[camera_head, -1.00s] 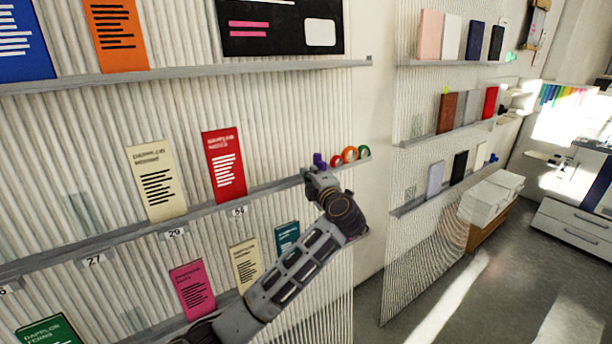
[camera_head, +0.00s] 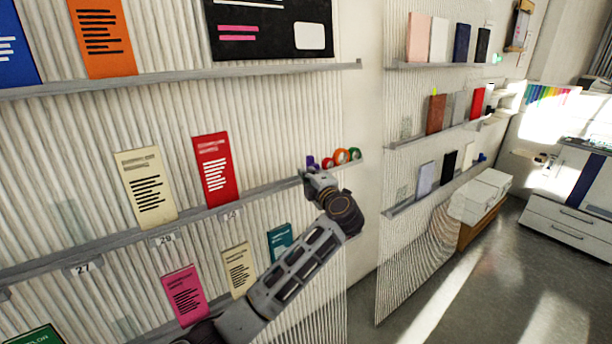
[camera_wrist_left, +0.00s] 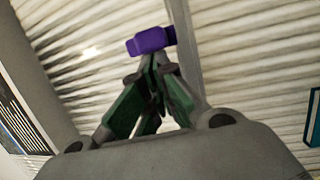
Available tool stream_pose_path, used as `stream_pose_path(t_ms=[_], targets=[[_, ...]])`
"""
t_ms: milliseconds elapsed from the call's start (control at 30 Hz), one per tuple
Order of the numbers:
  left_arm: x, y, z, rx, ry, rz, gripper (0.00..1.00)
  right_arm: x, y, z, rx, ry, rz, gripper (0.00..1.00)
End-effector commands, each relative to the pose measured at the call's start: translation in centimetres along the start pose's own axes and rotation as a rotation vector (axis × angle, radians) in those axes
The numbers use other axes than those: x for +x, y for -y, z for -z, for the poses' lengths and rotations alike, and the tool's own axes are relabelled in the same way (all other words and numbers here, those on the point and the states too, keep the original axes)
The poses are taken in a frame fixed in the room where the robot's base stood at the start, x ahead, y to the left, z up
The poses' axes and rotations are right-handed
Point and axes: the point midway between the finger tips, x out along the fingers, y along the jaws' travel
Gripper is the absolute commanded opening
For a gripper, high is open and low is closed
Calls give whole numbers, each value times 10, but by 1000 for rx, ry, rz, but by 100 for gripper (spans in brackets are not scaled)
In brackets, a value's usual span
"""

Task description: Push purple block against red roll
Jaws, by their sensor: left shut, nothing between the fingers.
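The purple block (camera_head: 311,162) stands on the middle ledge near its right end, just beyond my left gripper (camera_head: 308,174). In the left wrist view the purple block (camera_wrist_left: 151,41) is right at the shut fingertips (camera_wrist_left: 156,62); I cannot tell whether they touch it. Nothing shows between the fingers. The red roll (camera_head: 327,163) is to the right of the block on the same ledge, close to it; whether they touch is unclear. My right gripper is not in view.
An orange roll (camera_head: 341,156) and a green roll (camera_head: 354,154) are right of the red roll, at the ledge's end. A red booklet (camera_head: 215,170) and a cream booklet (camera_head: 147,186) lean on the ledge (camera_head: 200,212) to the left.

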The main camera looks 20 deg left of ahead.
Motion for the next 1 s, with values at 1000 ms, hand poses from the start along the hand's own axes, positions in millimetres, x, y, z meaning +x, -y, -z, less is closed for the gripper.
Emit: stream_pose_path(t_ms=[1000], targets=[[7,1,-35,3,3,3,0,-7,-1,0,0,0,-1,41]])
